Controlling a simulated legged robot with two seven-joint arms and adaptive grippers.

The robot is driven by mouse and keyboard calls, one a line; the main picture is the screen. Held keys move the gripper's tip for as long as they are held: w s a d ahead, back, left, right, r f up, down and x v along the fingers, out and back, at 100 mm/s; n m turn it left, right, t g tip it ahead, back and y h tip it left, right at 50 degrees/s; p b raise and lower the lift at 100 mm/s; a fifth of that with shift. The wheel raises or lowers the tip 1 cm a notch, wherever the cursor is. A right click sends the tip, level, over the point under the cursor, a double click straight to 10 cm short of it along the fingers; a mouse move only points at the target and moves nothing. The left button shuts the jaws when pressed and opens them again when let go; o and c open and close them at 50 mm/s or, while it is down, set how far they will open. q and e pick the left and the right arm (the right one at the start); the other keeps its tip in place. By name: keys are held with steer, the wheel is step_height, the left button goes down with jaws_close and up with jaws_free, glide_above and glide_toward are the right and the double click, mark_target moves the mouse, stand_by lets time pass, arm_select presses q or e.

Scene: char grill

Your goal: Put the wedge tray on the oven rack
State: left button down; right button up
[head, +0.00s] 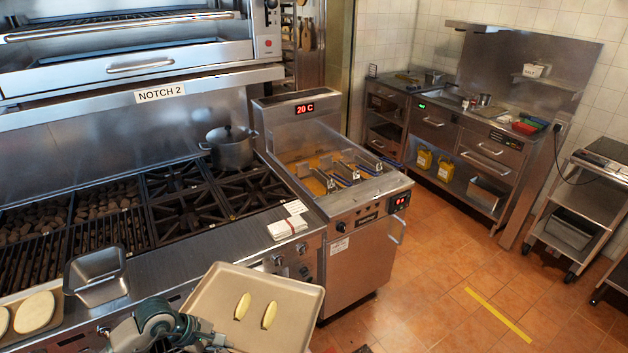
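The wedge tray (290,312) is a beige shallow tray at the bottom centre, with two pale yellow wedges (255,310) lying in it. It is in the air in front of the range's front edge. My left gripper (204,338) is at the tray's near left edge and appears shut on it; its fingertips are partly hidden at the picture's bottom. The oven (130,65) is at the upper left, above the range, and the oven rack (120,22) shows as dark bars behind a steel rail. My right gripper is not in view.
Flat pale rounds (34,312) lie at the far left. A fryer (345,190) stands right of the range. The floor beyond is mostly clear.

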mark_target(237, 344)
arm_select(q)
steer(key=m+g, duration=0.1)
steer(key=m, duration=0.1)
steer(key=w+d+f+m+g, duration=0.1)
steer(key=m, duration=0.2)
steer(key=d+m+g, duration=0.1)
steer(key=m, duration=0.1)
steer(key=shift+w+d+f+g, duration=0.15)
steer(key=shift+w+f+g, duration=0.05)
steer(key=shift+f+g, duration=0.1)
steer(key=m, duration=0.1)
steer(key=m+g, duration=0.1)
steer(key=shift+w+d+f+m, duration=0.15)
steer(key=shift+d+f+m, duration=0.05)
steer(key=shift+f+m, duration=0.1)
steer(key=m, duration=0.1)
steer(key=m+g, duration=0.1)
steer(key=shift+w+f+m+y, duration=0.15)
steer(key=shift+f+m+y, duration=0.25)
steer(key=shift+f+m+g, duration=0.1)
steer(key=shift+m+g, duration=0.2)
steer(key=shift+m, duration=0.2)
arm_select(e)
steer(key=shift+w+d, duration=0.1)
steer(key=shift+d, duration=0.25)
arm_select(q)
steer(key=shift+d, duration=0.1)
